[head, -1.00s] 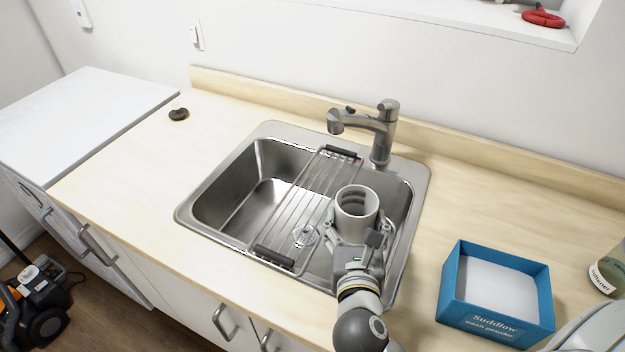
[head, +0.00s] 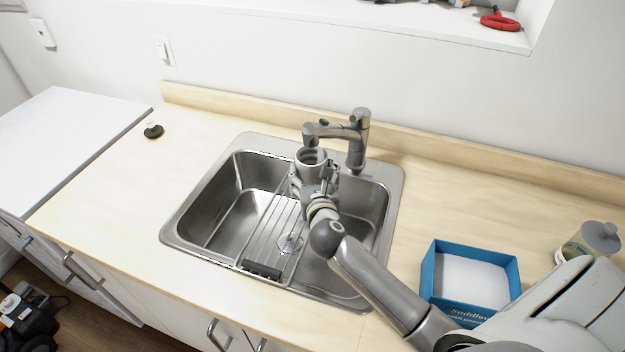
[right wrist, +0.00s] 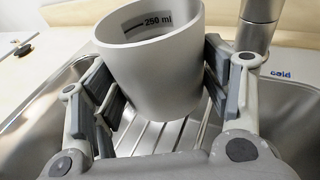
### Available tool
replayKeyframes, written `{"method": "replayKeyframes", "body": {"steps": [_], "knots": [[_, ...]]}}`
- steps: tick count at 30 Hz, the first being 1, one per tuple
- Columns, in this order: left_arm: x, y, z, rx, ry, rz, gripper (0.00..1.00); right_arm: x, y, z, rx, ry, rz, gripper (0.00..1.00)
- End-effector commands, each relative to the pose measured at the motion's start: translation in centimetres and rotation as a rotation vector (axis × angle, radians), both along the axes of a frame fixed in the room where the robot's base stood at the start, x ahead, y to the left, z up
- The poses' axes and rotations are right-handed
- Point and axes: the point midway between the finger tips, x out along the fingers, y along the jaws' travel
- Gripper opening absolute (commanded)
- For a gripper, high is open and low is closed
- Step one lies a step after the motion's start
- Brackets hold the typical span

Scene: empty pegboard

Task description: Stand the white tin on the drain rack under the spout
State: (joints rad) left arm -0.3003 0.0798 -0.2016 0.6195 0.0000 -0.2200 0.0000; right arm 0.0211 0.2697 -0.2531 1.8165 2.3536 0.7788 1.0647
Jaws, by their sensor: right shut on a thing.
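The white tin (head: 311,157) is an open cup with "250 ml" marked inside, also seen in the right wrist view (right wrist: 152,62). My right gripper (head: 314,178) is shut on it; in the right wrist view the pads (right wrist: 165,85) sit on both sides of the tin. The tin is over the far part of the drain rack (head: 268,232), just below and in front of the spout (head: 311,131). I cannot tell whether its base touches the rack bars (right wrist: 160,137). The gripper hides the rack's far end in the head view. My left gripper is not in view.
The steel sink (head: 225,205) surrounds the rack. The faucet body (head: 357,140) stands behind the sink. A blue wash powder box (head: 429,272) and a lidded jar (head: 590,241) stand at the right. A dark round object (head: 153,131) lies at the left. The left counter is mostly clear.

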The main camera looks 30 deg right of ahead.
Motion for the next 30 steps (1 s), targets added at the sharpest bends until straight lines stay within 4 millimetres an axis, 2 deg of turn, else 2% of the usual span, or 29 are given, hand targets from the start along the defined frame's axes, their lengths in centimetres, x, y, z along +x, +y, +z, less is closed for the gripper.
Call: {"method": "replayKeyframes", "body": {"steps": [2, 10, 23, 24, 28, 30], "knots": [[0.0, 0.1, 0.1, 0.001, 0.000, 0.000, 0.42, 0.4, -0.1, 0.1, -0.001, -0.003, 0.000, 0.32], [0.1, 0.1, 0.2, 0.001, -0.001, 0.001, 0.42, 0.4, -0.1, -3.2, -0.001, -0.001, 0.001, 0.32], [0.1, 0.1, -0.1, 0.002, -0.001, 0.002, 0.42, 0.4, -0.1, -3.9, -0.001, -0.002, 0.001, 0.32], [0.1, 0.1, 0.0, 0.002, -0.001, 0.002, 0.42, 0.3, -0.1, -3.9, 0.001, 0.001, 0.001, 0.75], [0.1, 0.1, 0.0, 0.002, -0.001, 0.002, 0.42, 0.3, -0.1, -3.9, 0.000, 0.001, 0.001, 0.92], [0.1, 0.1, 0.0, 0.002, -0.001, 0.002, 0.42, 0.3, -0.1, -3.9, 0.000, 0.001, 0.001, 0.92]]}}
